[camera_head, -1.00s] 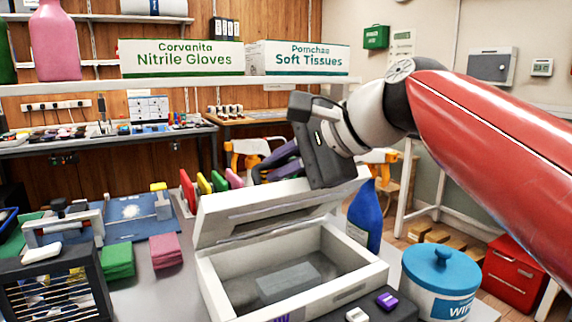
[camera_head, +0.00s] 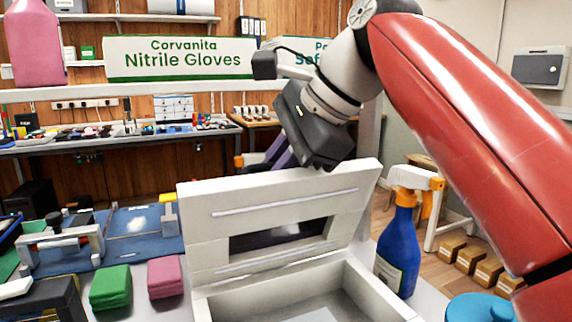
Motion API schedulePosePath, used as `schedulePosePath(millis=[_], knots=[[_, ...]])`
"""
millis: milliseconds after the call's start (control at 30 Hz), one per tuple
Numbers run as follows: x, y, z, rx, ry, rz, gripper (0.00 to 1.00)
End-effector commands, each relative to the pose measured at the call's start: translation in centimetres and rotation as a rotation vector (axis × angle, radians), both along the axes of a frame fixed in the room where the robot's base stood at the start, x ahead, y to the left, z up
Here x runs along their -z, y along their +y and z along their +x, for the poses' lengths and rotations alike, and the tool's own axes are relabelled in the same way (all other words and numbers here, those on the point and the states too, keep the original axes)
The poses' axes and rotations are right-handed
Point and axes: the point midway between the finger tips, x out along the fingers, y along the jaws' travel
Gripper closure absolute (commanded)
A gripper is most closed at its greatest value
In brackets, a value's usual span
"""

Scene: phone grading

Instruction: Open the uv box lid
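The uv box (camera_head: 377,287) is white and stands on the table at the lower middle. Its lid (camera_head: 300,192) is raised on the far side and stands close to upright, with a dark window in its lower half. The box interior is partly cut off by the lower picture edge. My gripper (camera_head: 322,165) is at the lid's top edge, just behind or on it; I cannot tell if they touch. The fingers are hidden behind the dark gripper body and lid, so their opening does not show.
A blue spray bottle (camera_head: 398,250) with an orange and white head stands close to the box's right side. A blue lidded tub (camera_head: 478,308) is at the lower right. Green cloths (camera_head: 111,288) and pink cloths (camera_head: 165,277) lie left of the box.

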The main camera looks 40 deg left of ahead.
Motion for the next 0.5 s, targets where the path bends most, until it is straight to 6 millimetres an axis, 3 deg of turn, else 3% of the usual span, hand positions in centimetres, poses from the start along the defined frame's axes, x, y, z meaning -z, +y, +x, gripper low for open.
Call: schedulePosePath(millis=[500], knots=[[-0.1,0.25,-0.51,-0.003,0.0,0.004,1.0]])
